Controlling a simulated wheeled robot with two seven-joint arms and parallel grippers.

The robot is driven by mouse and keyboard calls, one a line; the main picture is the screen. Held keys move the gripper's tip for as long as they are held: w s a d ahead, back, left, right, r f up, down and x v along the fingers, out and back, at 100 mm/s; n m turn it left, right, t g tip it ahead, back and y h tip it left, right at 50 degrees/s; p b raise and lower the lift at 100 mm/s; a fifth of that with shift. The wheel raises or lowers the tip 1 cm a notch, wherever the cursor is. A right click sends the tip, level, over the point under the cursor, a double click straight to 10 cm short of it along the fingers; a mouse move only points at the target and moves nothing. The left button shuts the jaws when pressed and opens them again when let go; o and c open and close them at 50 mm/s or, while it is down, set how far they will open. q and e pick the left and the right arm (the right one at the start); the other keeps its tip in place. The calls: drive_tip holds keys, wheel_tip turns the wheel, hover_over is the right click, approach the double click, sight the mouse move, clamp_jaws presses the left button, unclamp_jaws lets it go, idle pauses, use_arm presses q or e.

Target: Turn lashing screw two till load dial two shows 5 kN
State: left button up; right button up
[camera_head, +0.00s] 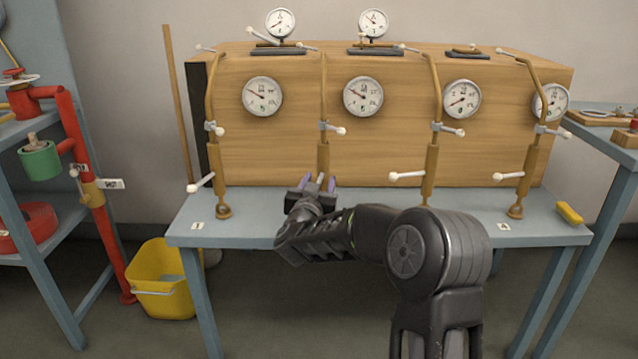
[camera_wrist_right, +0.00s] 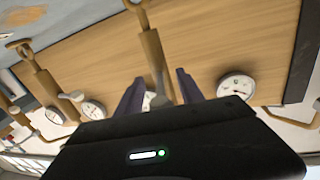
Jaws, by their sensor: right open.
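Lashing screw two (camera_head: 323,150) is the second brass post from the left, in front of the wooden crate, with a white-tipped handle (camera_head: 340,130) partway up. Load dial two (camera_head: 363,97) is on the crate front to its right; its needle points to the upper left, and its figures are too small to read. My right gripper (camera_head: 318,184) is open at the lower part of screw two. In the right wrist view, the screw (camera_wrist_right: 153,55) shows between the two purple fingers (camera_wrist_right: 160,92), and contact cannot be told. The screw's lower end is hidden in the head view. My left gripper is out of view.
Lashing screw one (camera_head: 218,165) stands to the left, and screw three (camera_head: 431,160) to the right, each with protruding handles. The bench front (camera_head: 260,232) is mostly clear. A yellow block (camera_head: 569,213) lies at its right end. A yellow bucket (camera_head: 163,285) stands on the floor.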

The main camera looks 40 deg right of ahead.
drive_tip(key=p+v, duration=0.1)
drive_tip(key=v, duration=0.7)
drive_tip(key=shift+d, duration=0.1)
idle(0.4)
